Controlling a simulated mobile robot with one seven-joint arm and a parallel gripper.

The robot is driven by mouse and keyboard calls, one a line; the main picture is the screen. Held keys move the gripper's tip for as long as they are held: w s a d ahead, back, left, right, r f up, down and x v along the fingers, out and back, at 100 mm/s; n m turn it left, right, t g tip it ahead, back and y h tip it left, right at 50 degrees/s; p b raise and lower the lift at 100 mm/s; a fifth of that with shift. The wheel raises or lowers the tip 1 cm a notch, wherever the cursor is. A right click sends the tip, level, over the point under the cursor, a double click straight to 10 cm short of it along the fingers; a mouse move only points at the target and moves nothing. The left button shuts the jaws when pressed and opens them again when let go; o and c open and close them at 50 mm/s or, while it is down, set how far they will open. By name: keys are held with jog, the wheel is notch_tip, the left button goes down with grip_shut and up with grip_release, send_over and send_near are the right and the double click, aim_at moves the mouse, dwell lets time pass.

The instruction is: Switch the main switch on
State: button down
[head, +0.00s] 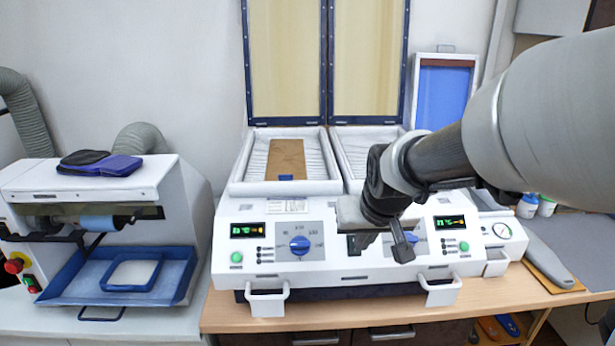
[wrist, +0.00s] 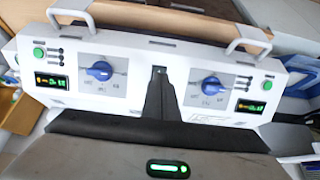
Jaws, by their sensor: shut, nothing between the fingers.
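The white forming machine (head: 325,272) stands on the wooden bench, with its control panel facing me. My gripper (head: 354,250) is shut and empty, in front of the panel's middle between the two blue dials. In the wrist view my dark fingers (wrist: 158,82) point at the panel centre. A small dark fitting with a tiny green spot (wrist: 159,70), perhaps the main switch, shows at the fingertips. Its position, and whether the fingers touch it, I cannot tell. Both displays are lit, the left one (head: 248,230) and the right one (head: 449,223).
The left blue dial (head: 299,245) is clear, while my arm partly hides the right one. White handles (head: 267,303) (head: 440,291) jut from the machine's front. A brown board (head: 286,160) lies in the left tray. A grinding unit (head: 90,195) stands at left.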

jog(key=s+f+v, duration=0.1)
jog(key=s+v, duration=0.1)
jog(key=v, duration=0.7)
jog(key=shift+s+r, duration=0.15)
jog(key=s+f, duration=0.1)
jog(key=s, duration=1.1)
jog(key=shift+f+g, duration=0.3)
dwell(0.5)
